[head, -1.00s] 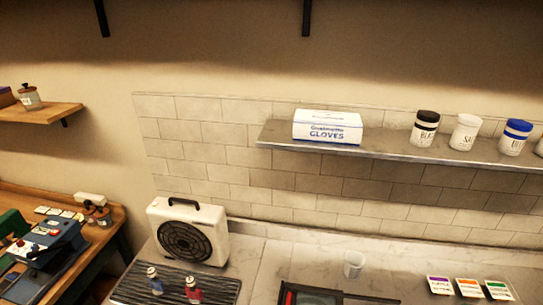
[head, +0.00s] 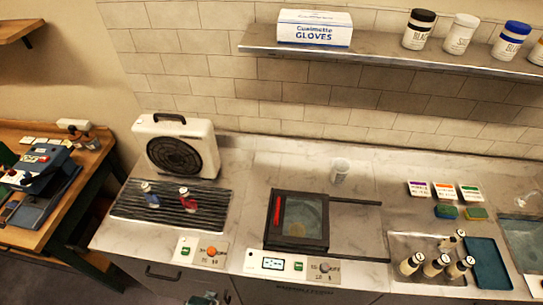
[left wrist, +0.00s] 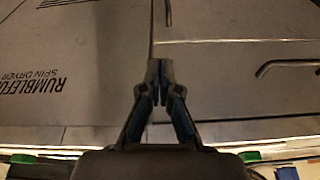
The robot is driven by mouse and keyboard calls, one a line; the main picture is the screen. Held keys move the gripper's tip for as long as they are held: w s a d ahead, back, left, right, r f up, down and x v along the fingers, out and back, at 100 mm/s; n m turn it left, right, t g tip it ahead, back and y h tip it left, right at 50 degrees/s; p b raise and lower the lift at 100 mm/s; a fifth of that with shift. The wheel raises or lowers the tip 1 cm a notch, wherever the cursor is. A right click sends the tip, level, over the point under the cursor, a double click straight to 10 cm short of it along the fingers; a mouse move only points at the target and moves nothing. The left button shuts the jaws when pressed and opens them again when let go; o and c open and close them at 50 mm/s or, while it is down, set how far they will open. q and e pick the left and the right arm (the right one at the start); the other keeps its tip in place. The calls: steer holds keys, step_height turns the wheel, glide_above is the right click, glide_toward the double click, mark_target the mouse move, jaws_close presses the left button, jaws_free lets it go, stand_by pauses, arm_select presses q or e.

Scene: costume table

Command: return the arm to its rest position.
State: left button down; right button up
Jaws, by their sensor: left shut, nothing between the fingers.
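My left gripper (left wrist: 160,80) shows in the left wrist view with its fingers together and nothing between them. It is in front of a grey cabinet front (left wrist: 225,90) with a bent handle (left wrist: 285,66) at the right and printed lettering reading "SPIN DRYER" at the left. In the head view, a small grey-blue part at the bottom edge, below the counter, looks like the tip of this gripper (head: 204,299). The rest of the left arm is out of the head view. My right gripper is in neither view.
The counter (head: 110,232) holds a white fan unit (head: 180,145), a ribbed dark mat (head: 160,212) with two small bottles, a dark framed box (head: 297,220) and several bottles on a tray at the right. A shelf (head: 370,57) runs above. A wooden table (head: 85,190) stands at the left.

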arm_select(q)
steer(key=s+f+g+b, duration=0.1)
steer(key=s+f+b, duration=0.15)
steer(key=f, duration=1.05)
steer(key=s+f+b, duration=0.2)
steer(key=s+f, duration=0.2)
steer(key=f, duration=0.9)
steer(key=s+a+f+g+b, duration=0.1)
steer(key=s+a+f+b, duration=0.2)
steer(key=s+f, duration=1.1)
steer(key=shift+s+a+f, duration=0.2)
steer(key=shift+s+f, duration=0.1)
stand_by(2.3)
